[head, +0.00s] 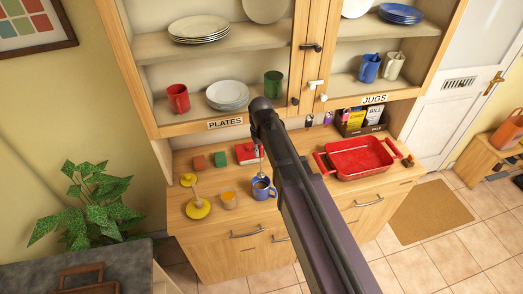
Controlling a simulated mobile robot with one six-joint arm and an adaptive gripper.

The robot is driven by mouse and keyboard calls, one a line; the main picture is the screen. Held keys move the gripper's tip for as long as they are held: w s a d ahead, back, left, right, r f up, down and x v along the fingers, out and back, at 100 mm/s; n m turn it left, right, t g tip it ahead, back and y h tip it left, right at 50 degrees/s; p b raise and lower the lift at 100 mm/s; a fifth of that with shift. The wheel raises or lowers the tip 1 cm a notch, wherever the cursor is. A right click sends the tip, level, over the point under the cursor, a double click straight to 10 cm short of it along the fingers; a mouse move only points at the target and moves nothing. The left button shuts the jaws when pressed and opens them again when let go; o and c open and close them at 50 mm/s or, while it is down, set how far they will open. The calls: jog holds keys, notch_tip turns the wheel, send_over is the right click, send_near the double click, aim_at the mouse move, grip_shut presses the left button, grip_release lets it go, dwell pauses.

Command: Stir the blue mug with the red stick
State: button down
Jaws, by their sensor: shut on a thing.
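The blue mug (264,193) stands upright on the wooden counter, with brown contents showing at its mouth. My gripper (261,158) is small in the head view, directly above the mug and partly hidden by my dark arm. It is shut on a thin thing that reaches down to the mug's mouth, taken to be the red stick. Its colour is too small to make out, and the mug's rim hides its lower end.
A yellow scale-like stand (198,208) and an orange-filled glass (229,200) stand left of the mug. Behind are a green block (220,159) and a red box (244,153). A red tray (360,158) lies right. Shelves (215,50) rise behind.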

aim_at(260, 174)
jog(key=shift+f+b, duration=5.9)
jog(key=shift+f, duration=0.2)
jog(key=shift+a, duration=0.1)
